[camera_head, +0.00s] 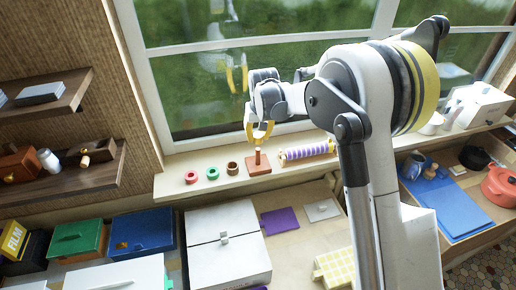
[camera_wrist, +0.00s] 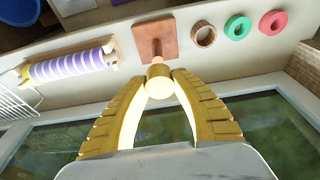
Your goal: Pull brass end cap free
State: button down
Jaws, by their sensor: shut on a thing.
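The brass end cap (camera_wrist: 158,80) is a short pale-gold cylinder between my fingertips in the wrist view. My gripper (camera_head: 259,143) has yellow fingers and points down over the windowsill; its fingertips (camera_wrist: 160,85) are shut on the cap. Below the cap is a reddish-brown stand with a square base (camera_head: 258,168) and a short upright post; the base also shows in the wrist view (camera_wrist: 155,32). The cap lines up with the post's top, and I cannot tell whether they touch. My fingers partly hide the cap in the head view.
On the sill left of the stand are a brown ring (camera_head: 233,168), a green ring (camera_head: 212,173) and a red ring (camera_head: 191,177). A purple-striped roll (camera_head: 307,152) lies right of it. The window (camera_head: 190,80) stands close behind. A white box (camera_head: 225,250) is on the desk below.

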jog(key=shift+r+p, duration=0.75)
jog(key=shift+r, duration=1.1)
